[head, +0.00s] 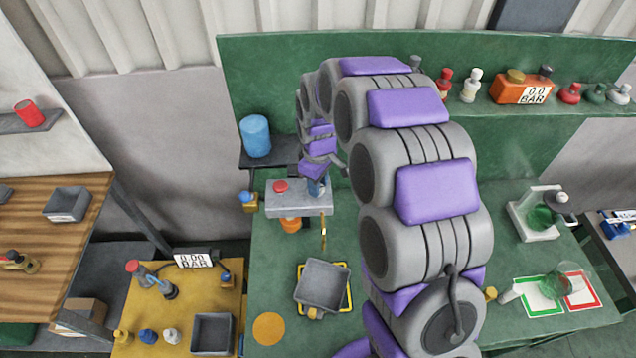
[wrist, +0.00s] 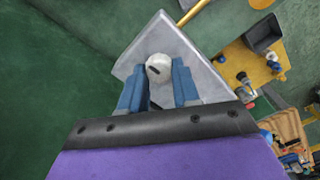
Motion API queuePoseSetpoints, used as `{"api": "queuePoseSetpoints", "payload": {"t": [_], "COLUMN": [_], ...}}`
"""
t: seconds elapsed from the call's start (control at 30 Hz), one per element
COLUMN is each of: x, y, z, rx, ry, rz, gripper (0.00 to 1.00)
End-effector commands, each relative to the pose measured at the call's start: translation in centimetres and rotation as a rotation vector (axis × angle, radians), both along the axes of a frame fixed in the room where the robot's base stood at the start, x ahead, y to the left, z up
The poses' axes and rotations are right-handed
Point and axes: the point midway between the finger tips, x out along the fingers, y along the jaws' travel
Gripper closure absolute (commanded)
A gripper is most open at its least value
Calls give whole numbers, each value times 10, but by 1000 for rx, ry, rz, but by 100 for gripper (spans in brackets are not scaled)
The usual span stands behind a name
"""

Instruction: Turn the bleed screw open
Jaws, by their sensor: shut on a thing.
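The bleed screw (wrist: 158,68) shows in the wrist view as a pale round head with a dark slot. It sits on a grey block (wrist: 165,38), which also shows in the head view (head: 290,208) with a red knob (head: 281,186) on its top. My gripper (wrist: 158,85) has its blue fingers on both sides of the screw head and is shut on it. In the head view my gripper (head: 318,187) is at the right end of the block, and the screw is hidden there by the gripper.
A grey tray (head: 322,286) stands on the green bench below the block. A blue cylinder (head: 255,136) stands on a dark shelf behind it. A yellow table (head: 140,345) with a gauge and small bottles is at the left. Glassware (head: 545,215) stands at the right.

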Motion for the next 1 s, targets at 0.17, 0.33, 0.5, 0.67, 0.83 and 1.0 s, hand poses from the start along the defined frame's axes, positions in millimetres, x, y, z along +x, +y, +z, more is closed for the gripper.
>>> {"api": "queuePoseSetpoints", "payload": {"t": [0.17, 0.33, 0.5, 0.67, 0.83, 1.0], "x": [2, 2, 2, 2, 1, 0], "y": [1, 1, 1, 1, 0, 0], "z": [1, 1, 1, 1, 1, 1], "rx": [2, 2, 2, 2, 1, 1], "ry": [-6, -6, -6, -6, -4, -3], "rz": [28, 36, 35, 34, 34, 34], "gripper": [99, 99, 99, 61, 45, 43]}}
